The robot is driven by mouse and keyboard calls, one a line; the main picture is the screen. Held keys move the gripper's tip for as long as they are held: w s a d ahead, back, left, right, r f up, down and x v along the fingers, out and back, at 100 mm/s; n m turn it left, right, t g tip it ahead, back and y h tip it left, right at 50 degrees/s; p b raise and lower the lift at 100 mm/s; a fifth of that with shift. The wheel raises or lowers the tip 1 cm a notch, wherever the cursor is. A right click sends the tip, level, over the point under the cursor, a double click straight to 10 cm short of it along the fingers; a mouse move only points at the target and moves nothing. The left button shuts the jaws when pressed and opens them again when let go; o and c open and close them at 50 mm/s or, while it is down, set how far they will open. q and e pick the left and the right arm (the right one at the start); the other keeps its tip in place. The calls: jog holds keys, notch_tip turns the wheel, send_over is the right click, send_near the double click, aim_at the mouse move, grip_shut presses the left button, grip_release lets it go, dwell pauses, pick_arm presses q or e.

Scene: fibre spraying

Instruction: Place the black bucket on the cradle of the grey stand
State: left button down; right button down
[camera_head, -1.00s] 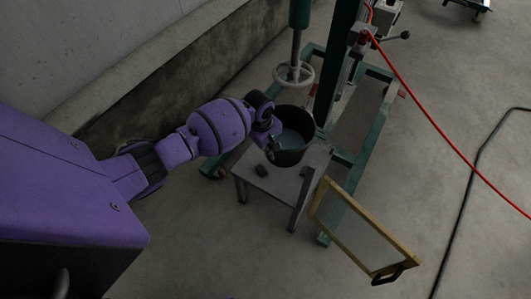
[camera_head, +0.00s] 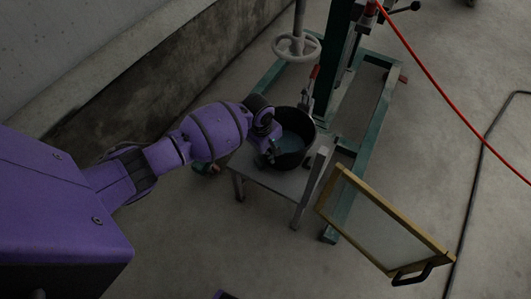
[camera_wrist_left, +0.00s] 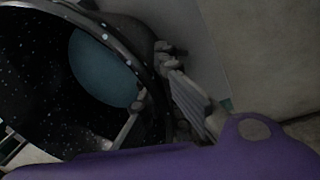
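The black bucket (camera_head: 306,131), with blue-grey contents, is upright over the small grey stand (camera_head: 272,180) in the head view. The stand has a raised post (camera_head: 313,172) at its right. I cannot tell whether the bucket rests on the cradle or hangs just above it; its underside is hidden. My left gripper (camera_head: 272,151) is at the bucket's near-left rim. In the left wrist view, the bucket's dark inside (camera_wrist_left: 40,75) fills the left, and the gripper (camera_wrist_left: 157,78) has its fingers on both sides of the rim, shut on it. My right gripper is not in view.
A yellow-framed screen with a black handle (camera_head: 385,225) stands close to the stand's right. Behind are a green steel frame (camera_head: 375,130) and a handwheel (camera_head: 297,46). A red hose (camera_head: 430,85) crosses at right. A concrete wall (camera_head: 130,85) runs along the left.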

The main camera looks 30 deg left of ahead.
pick_arm(q)
jog(key=shift+w+r, duration=0.1)
jog(key=shift+w, duration=0.1)
jog(key=shift+d+r, duration=0.1)
jog(key=shift+f, duration=0.2)
jog(key=c, duration=2)
grip_release()
jog(key=shift+s+f, duration=0.1)
jog(key=shift+s, duration=0.05)
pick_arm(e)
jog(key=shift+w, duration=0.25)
